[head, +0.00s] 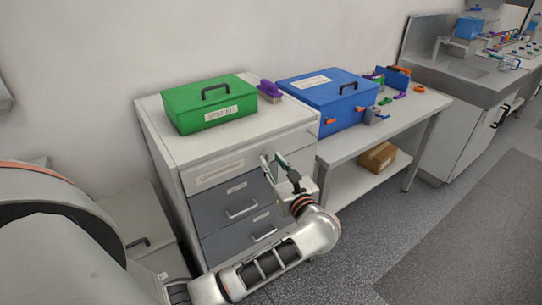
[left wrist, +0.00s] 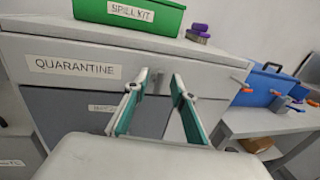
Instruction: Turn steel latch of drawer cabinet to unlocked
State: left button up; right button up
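The white and grey drawer cabinet (head: 225,178) stands against the wall. Its top drawer is labelled QUARANTINE (left wrist: 78,67) in the left wrist view and looks shut. My left gripper (head: 273,160) is in front of the right part of this top drawer. In the left wrist view the two green-sided fingers of the left gripper (left wrist: 160,80) are apart. A small grey upright piece, seemingly the steel latch (left wrist: 157,83), shows between the fingertips. I cannot tell whether the fingers touch it or how it is turned. In the head view the gripper hides that spot. My right gripper is not in view.
A green spill kit box (head: 209,105) and a purple item (head: 270,89) stand on the cabinet. To the right, a bench (head: 420,104) carries a blue case (head: 325,101) and small clamps; a cardboard box (head: 378,156) sits on its lower shelf. Open floor lies in front.

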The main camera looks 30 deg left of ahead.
aim_at(266, 157)
pick_arm(q)
jog(key=shift+x, duration=1.35)
grip_shut()
